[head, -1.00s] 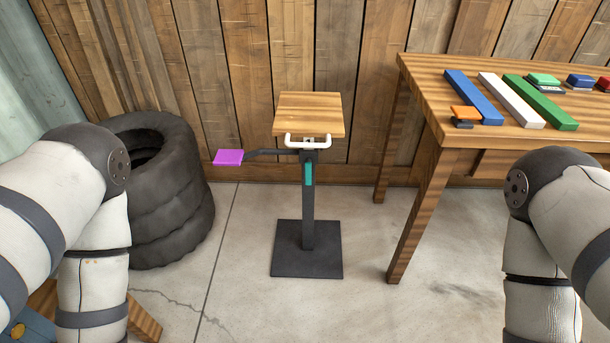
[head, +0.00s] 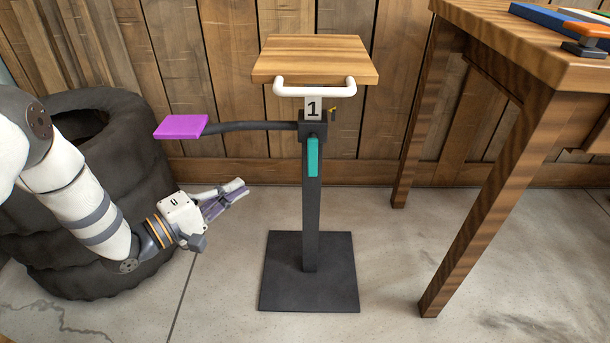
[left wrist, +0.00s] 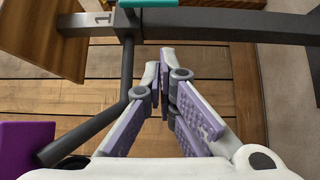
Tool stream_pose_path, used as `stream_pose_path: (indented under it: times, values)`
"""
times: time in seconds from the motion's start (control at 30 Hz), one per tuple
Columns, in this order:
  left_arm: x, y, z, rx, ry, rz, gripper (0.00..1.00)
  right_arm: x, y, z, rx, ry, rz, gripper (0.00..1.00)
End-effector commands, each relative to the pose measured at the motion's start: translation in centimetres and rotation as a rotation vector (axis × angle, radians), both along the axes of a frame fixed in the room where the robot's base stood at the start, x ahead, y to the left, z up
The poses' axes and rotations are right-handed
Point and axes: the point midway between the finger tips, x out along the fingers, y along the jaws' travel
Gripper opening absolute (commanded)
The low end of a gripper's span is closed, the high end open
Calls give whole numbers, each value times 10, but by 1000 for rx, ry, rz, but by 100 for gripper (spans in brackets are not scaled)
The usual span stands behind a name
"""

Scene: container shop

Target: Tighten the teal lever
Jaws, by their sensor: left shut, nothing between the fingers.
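The teal lever (head: 313,157) hangs downward on the front of a dark stand (head: 311,220), just under the head marked 1. It also shows at the top edge of the left wrist view (left wrist: 160,3), partly cut off. My left gripper (head: 242,187) is to the left of the post, lower than the lever and apart from it. Its fingers point right towards the post. In the left wrist view its fingertips (left wrist: 166,55) are close together with nothing between them. My right gripper is in neither view.
A wooden top (head: 315,58) with a white handle (head: 314,89) sits above the lever. A dark arm with a purple pad (head: 181,127) reaches left, above my left gripper. Stacked tyres (head: 95,260) stand at left, a wooden table (head: 550,60) at right. Floor between post and table is clear.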

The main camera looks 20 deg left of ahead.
Motion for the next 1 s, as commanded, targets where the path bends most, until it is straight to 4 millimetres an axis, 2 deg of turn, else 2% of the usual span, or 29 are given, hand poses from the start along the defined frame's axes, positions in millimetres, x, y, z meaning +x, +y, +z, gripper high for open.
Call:
stream_pose_path:
  times: [0.37, 0.47, 0.83, 1.0]
  values:
    - [5, -3, 2, -2, -2, -3, 0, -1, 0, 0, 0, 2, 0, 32]
    - [19, -11, 1, -2, -1, -3, 0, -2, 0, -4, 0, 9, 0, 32]
    - [89, -50, -1, -1, 0, -3, 0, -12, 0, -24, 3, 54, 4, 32]
    - [95, -76, 2, -2, 1, -3, 0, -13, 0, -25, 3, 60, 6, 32]
